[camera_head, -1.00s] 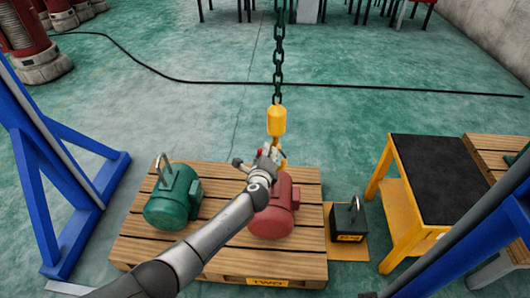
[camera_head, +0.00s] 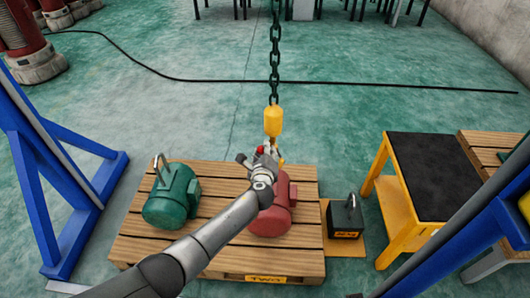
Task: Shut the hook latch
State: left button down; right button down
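The yellow hook block (camera_head: 273,121) hangs on a dark chain (camera_head: 275,62) above the pallet. Its hook (camera_head: 281,154) is mostly hidden behind my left gripper (camera_head: 264,157), and I cannot make out the latch. My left arm comes in from the lower left and the gripper is at the hook, with a small red part (camera_head: 260,149) showing beside it. Whether its fingers are open or shut is too small to tell. The red motor (camera_head: 273,214) lies directly below, partly covered by the arm. My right gripper is not in view.
A green motor (camera_head: 171,196) with a lifting ring sits on the left of the wooden pallet (camera_head: 140,246). A black weight (camera_head: 345,216) stands right of the pallet, near a yellow cart (camera_head: 400,205) with a black top. Blue frame legs (camera_head: 40,180) stand at both sides.

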pick_arm(q)
jog(key=c, duration=1.2)
grip_release()
jog(key=shift+s, duration=0.1)
jog(key=v, duration=1.2)
